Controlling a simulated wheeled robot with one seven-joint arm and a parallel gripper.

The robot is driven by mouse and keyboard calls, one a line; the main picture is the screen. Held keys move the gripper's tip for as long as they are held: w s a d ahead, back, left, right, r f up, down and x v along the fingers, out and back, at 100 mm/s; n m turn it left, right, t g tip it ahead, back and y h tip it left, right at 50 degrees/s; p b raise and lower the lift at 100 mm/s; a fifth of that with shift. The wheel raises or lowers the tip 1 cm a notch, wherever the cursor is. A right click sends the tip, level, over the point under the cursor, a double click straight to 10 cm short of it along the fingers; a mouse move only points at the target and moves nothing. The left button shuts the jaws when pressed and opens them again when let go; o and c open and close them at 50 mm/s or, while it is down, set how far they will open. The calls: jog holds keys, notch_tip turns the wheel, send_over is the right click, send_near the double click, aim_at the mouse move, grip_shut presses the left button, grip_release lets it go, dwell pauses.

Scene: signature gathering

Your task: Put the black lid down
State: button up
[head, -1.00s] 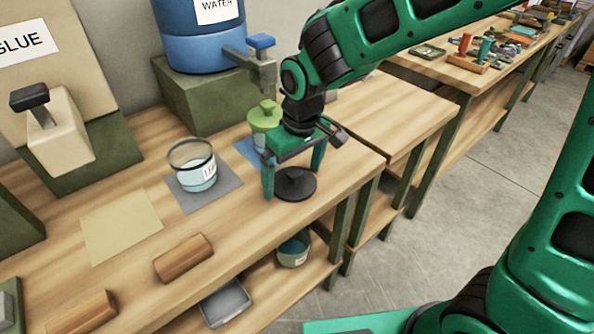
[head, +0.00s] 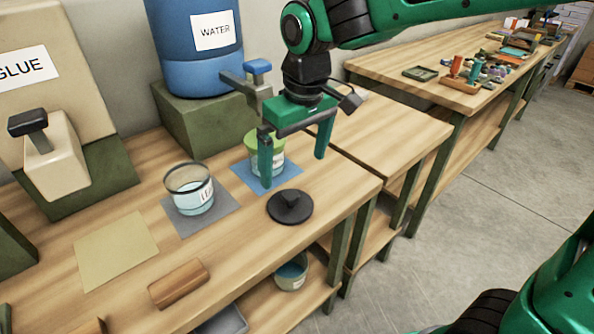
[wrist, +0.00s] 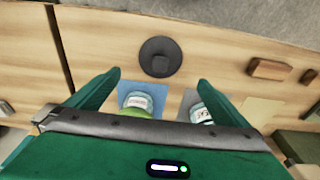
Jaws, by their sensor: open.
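The black lid (head: 290,207) lies flat on the wooden bench top, knob upward, near the front edge and in front of the blue mat (head: 284,176). It also shows in the wrist view (wrist: 160,57), clear of both fingers. My gripper (head: 293,170) is open and empty. It hangs above the bench, higher than the lid and a little behind it.
A jar with a green top (head: 272,145) stands on the blue mat, partly hidden by a finger. An open glass jar (head: 190,190) stands on a grey mat (head: 222,219). A water barrel with a tap (head: 200,60) is behind. A wooden block (head: 178,283) lies nearer the front.

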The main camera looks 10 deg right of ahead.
jog(key=shift+r, duration=0.3)
jog(key=s+d+f+m+h, duration=0.1)
jog(key=s+d+m, duration=0.15)
jog(key=d, duration=0.85)
jog(key=s+d+f+m, duration=0.15)
jog(key=d+m, duration=0.25)
jog(key=d, duration=0.6)
jog(key=s+d+f+m, duration=0.2)
jog(key=s+d+m, duration=0.1)
jog(key=s+d, duration=0.4)
jog(key=s+d+f+m+g, duration=0.1)
jog(key=s+d+f+m, duration=0.1)
jog(key=s+d, duration=0.5)
jog(key=shift+s+d+m, duration=0.2)
jog(key=shift+s+m, duration=0.6)
jog(key=shift+m, duration=0.05)
